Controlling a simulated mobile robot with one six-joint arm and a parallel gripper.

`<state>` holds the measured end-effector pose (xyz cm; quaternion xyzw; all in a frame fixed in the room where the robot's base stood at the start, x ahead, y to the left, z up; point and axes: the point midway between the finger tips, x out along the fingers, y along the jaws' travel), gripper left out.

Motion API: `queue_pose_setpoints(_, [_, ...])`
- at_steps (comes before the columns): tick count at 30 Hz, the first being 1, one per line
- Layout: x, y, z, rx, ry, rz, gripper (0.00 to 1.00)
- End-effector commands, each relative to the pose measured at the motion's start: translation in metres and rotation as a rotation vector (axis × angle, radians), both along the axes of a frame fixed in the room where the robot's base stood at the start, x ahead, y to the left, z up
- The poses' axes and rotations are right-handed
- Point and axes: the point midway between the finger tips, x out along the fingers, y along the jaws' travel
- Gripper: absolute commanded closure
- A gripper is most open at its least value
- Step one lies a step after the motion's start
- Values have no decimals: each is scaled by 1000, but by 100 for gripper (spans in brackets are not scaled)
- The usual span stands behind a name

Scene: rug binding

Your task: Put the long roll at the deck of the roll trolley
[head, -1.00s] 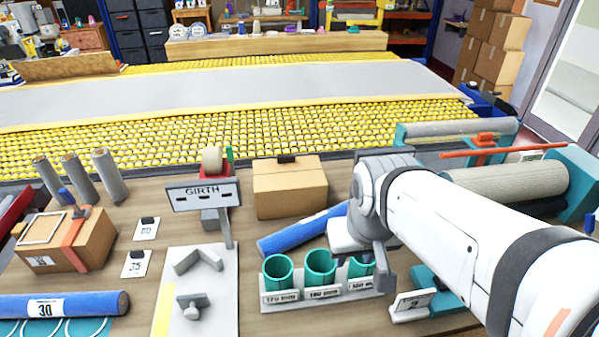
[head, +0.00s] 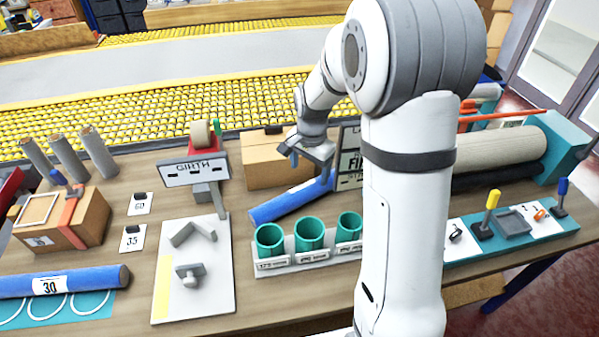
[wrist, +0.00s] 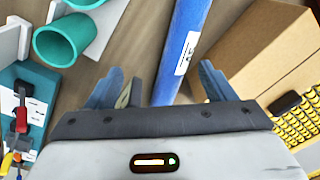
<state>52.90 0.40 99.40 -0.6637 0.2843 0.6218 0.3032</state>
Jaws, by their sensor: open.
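A blue roll (head: 292,202) lies slanted on the bench behind the teal cups, partly hidden by my arm. In the wrist view the blue roll (wrist: 185,35) has a white label and runs up between my open fingers. My gripper (head: 310,158) is open and empty, just above this roll's far part; I cannot tell whether it touches. Another blue roll (head: 60,283), labelled 30, lies at the bench's front left. Which one is the long roll is not clear. I cannot identify the roll trolley or its deck.
A cardboard box (head: 268,160) stands close behind the slanted roll, the teal cups (head: 309,235) in front. The GIRTH sign (head: 194,170) stands to its left. A large beige roll (head: 500,148) rests in a teal holder at right. Grey rolls (head: 68,158) stand at left.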

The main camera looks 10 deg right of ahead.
Motion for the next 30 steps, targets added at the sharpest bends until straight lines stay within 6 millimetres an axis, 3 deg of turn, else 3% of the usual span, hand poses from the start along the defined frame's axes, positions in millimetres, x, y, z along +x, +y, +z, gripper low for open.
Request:
queue_pose_setpoints(3, [29, 0, -34, 6, 35, -136, 24])
queue_pose_setpoints(9, [54, 0, -72, 11, 59, -281, 24])
queue_pose_setpoints(23, [58, -1, -116, 10, 67, -319, 24])
queue_pose_setpoints(30, [57, -1, -149, 10, 69, -319, 24])
